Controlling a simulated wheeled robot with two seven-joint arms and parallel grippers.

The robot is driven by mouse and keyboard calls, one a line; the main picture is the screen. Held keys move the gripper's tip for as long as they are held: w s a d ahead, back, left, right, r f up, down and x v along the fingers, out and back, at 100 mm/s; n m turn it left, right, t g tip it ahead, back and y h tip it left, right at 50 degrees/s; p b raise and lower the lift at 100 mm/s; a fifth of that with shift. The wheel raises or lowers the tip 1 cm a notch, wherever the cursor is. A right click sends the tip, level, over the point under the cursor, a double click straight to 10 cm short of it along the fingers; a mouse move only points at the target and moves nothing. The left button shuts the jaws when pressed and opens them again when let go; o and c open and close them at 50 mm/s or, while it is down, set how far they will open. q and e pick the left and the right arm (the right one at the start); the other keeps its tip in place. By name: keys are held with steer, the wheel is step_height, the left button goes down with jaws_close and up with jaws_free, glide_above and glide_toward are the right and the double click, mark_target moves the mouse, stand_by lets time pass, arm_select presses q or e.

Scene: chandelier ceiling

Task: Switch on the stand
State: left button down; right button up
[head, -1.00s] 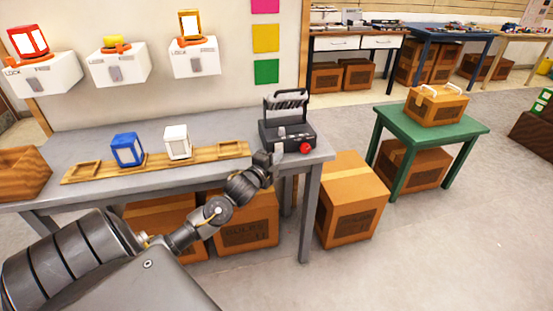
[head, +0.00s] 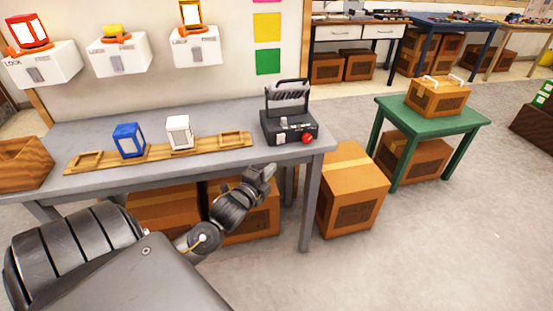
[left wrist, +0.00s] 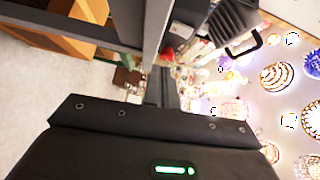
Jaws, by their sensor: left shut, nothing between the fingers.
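The black stand (head: 290,128) with a ridged upright rack and a handle sits at the right end of the grey table. A red round knob (head: 307,138) and a small pale switch-like piece (head: 283,122) are on its front; I cannot tell whether it is on. My left gripper (head: 270,171) is shut and empty, below and left of the stand, in front of the table edge and apart from it. In the left wrist view, its shut fingers (left wrist: 163,88) point toward the table underside; part of the stand (left wrist: 215,28) shows at the top. My right gripper is out of view.
A wooden tray (head: 215,146) on the grey table (head: 105,187) carries a blue lantern (head: 129,141) and a white lantern (head: 179,133). Cardboard boxes (head: 352,190) stand under and beside the table. White wall boxes (head: 120,58) hang above.

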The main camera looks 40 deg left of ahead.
arm_select(q)
steer(key=shift+s+d+f, duration=0.1)
steer(key=shift+s+d, duration=0.1)
steer(key=shift+s, duration=0.55)
steer(key=shift+s+d, duration=0.15)
steer(key=shift+s, duration=0.6)
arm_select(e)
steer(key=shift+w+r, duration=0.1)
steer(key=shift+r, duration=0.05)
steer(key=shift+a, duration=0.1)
